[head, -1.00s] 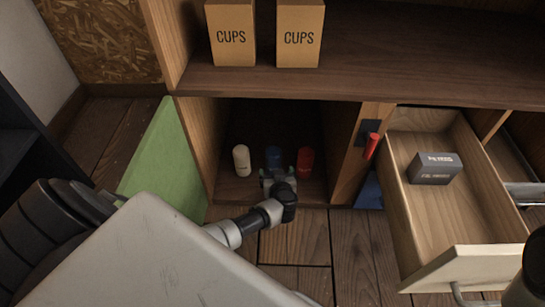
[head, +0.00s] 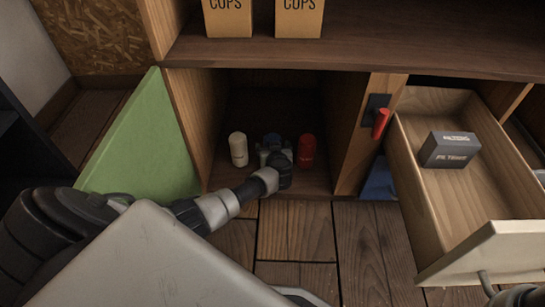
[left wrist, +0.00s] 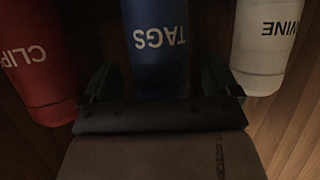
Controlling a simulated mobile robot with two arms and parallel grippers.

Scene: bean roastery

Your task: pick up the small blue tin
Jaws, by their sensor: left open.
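The small blue tin (left wrist: 155,45), lettered TAGS, stands in the open cupboard compartment. In the left wrist view it is straight ahead, between the two fingers of my left gripper (left wrist: 160,82). The fingers are apart, one on each side of the tin, and I cannot tell whether they touch it. In the head view my left gripper (head: 274,150) reaches into the compartment and hides most of the blue tin.
A white tin (head: 238,150) lettered WINE and a red tin (head: 307,150) stand close on either side. The green door (head: 145,145) stands open at left. An open drawer (head: 435,215) at right holds a dark box (head: 449,150). Cups boxes (head: 299,18) sit above.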

